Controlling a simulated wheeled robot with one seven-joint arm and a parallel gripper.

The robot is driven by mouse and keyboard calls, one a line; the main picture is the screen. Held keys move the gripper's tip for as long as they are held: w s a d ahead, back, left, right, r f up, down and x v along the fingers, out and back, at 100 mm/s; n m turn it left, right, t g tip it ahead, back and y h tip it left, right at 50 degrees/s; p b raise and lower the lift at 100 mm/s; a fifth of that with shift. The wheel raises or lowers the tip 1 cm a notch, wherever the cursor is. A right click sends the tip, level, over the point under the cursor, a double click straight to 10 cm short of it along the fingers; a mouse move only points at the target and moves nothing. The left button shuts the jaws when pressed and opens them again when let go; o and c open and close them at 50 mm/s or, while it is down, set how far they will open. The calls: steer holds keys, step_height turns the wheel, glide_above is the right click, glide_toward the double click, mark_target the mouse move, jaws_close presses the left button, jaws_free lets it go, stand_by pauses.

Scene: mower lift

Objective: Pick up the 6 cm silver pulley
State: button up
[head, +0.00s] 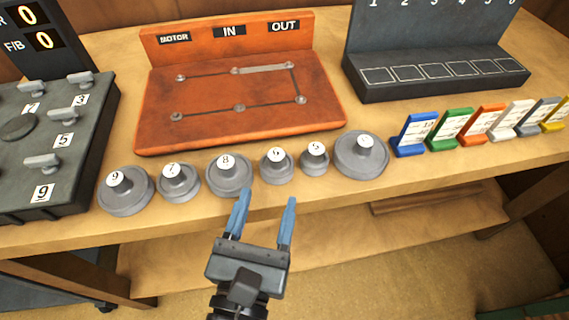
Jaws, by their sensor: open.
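The silver pulley marked 6 (278,175) stands in a row of similar grey pulleys along the front edge of the wooden workbench (70,238). It is a small stepped disc with a white number label on its top knob. My gripper (268,198) is open and empty in front of the row, its two blue fingers pointing at the bench. The fingertips appear just on the near side of pulley 6, the left one close to the pulley marked 8 (230,185). I see no contact with pulley 6.
Pulleys 9 (125,200) and 7 (178,190) stand left; pulley 5 (314,165) and a larger pulley (361,166) stand right. An orange board (205,95) is behind. Colored cards (448,130) and a dark rack (440,85) are right; a dark panel (85,140) is left.

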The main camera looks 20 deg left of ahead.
mark_target(274, 162)
steer(key=shift+w+a, duration=0.25)
steer(key=w, duration=0.2)
steer(key=w+a, duration=0.1)
steer(key=w, duration=0.1)
steer(key=w+p, duration=0.1)
steer(key=w, duration=0.2)
steer(key=shift+a, duration=0.4)
steer(key=shift+c, duration=0.2)
jaws_close()
